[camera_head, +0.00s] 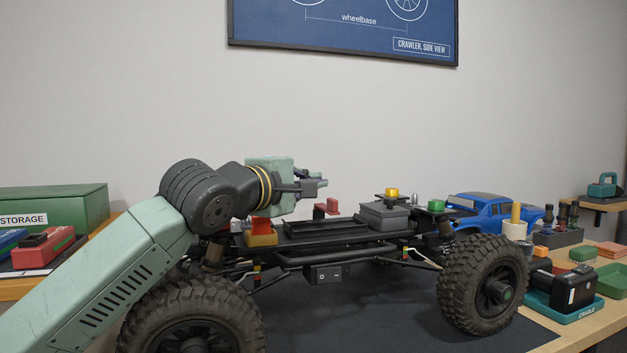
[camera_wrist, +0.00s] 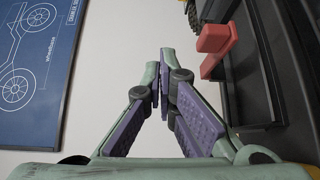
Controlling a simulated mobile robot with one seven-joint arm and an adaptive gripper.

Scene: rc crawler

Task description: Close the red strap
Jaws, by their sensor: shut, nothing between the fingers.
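The red strap (camera_head: 327,207) stands up at the far side of the black tray (camera_head: 326,229) on the crawler's chassis. In the wrist view the strap (camera_wrist: 215,40) shows as a red block with a flat red piece, right of my fingertips and apart from them. My gripper (camera_head: 319,184) is above the near-left part of the tray, a little left of and higher than the strap in the head view. In the wrist view my gripper (camera_wrist: 164,75) has its fingertips together with nothing between them. The strap's lower part is hidden in the head view.
A red-topped yellow block (camera_head: 260,233) sits left of the tray, below my wrist. A grey box (camera_head: 384,216) with a yellow knob and a green knob (camera_head: 436,206) stand to the right. A blue car body (camera_head: 493,212) is behind.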

